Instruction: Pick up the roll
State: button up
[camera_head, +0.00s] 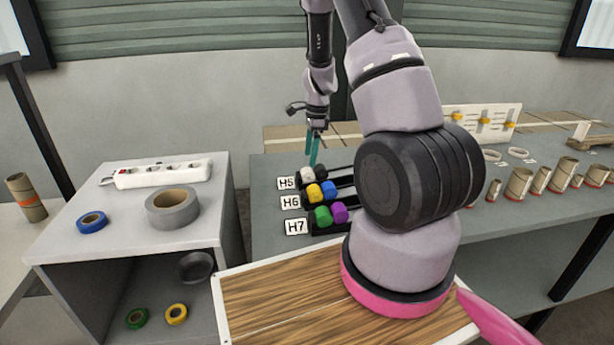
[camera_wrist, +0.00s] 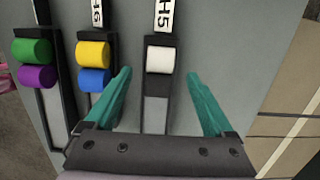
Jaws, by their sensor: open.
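My gripper (camera_head: 313,158) is open and empty, its two teal fingers pointing down over the rack end marked H5. In the wrist view the gripper (camera_wrist: 159,76) has its fingers apart on either side of the H5 holder. A white roll (camera_wrist: 159,60) lies in that holder between and ahead of the fingertips, not touching them; it also shows in the head view (camera_head: 307,174). The H6 holder beside it has a yellow roll (camera_wrist: 93,54) and a blue roll (camera_wrist: 94,80). The H7 holder has a green roll (camera_wrist: 32,51) and a purple roll (camera_wrist: 37,77).
A grey cart (camera_head: 130,225) at left bears a grey tape roll (camera_head: 173,222), a blue tape roll (camera_head: 91,222) and a white power strip (camera_head: 163,175). Several cardboard tubes (camera_head: 518,187) stand on the table at right. The left finger is close to the H6 rolls.

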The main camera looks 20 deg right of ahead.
aim_at(308, 169)
jog(key=f, duration=0.5)
jog(key=shift+w+a+f, duration=0.1)
jog(key=shift+w+a, duration=0.05)
jog(key=shift+a, duration=0.2)
grip_shut()
